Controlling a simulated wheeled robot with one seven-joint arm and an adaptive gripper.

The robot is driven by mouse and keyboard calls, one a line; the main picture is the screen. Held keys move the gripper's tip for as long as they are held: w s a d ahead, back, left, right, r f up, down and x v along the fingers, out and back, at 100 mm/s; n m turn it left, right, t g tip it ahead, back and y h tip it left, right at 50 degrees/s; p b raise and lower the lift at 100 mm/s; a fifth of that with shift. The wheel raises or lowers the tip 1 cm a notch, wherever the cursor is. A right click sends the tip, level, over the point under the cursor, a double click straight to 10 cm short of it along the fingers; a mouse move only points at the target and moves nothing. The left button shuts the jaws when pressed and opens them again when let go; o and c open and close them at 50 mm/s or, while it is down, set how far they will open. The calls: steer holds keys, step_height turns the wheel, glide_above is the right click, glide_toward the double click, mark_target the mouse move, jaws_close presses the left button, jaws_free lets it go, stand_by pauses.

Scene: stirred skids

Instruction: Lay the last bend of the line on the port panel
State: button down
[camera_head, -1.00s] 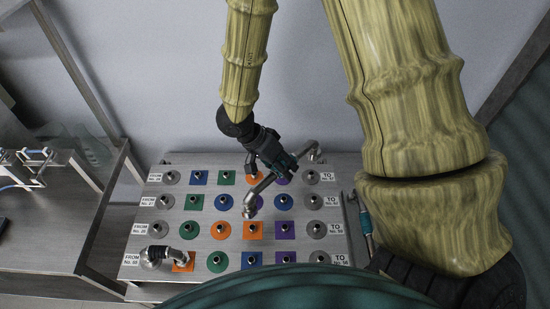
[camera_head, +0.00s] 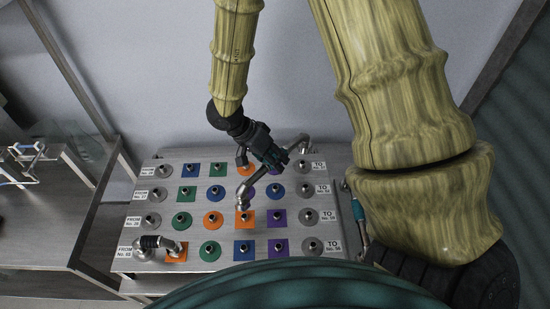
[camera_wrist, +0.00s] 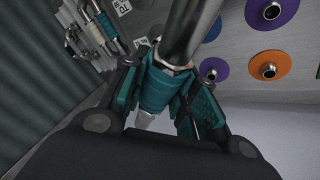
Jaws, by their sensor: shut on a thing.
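The port panel (camera_head: 262,164) is a grey metal plate with rows of ports on coloured round and square bases. My gripper (camera_head: 278,160) is shut on a metal pipe bend (camera_head: 252,181), which it holds over the panel's upper right part. The bend's lower left end hangs close to the orange square port (camera_head: 245,218); I cannot tell whether they touch. Its other end reaches toward the upper right grey port. In the wrist view the pipe (camera_wrist: 185,30) runs up from between the jaws. Another bend (camera_head: 158,243) sits at the lower left, between a grey port and an orange square.
FROM labels (camera_head: 133,222) line the panel's left edge and TO labels (camera_head: 333,245) its right edge. A bench (camera_head: 45,225) with a white frame stands at the left. A teal-marked item (camera_head: 357,210) lies beside the panel's right edge. A wall is behind.

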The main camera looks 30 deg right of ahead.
steer(key=shift+w+f, duration=0.25)
steer(key=shift+f, duration=0.25)
steer(key=shift+s+f, duration=0.3)
steer(key=shift+w+f+b, duration=0.15)
steer(key=shift+f+b, duration=0.15)
steer(key=shift+f, duration=0.1)
steer(key=shift+f+b, duration=0.35)
steer(key=shift+f, duration=0.8)
steer(key=shift+f, duration=0.35)
steer(key=shift+f+b, duration=0.35)
steer(key=shift+f, duration=1.25)
steer(key=shift+f, duration=0.2)
steer(key=c, duration=1)
jaws_free()
steer(key=shift+c, duration=0.2)
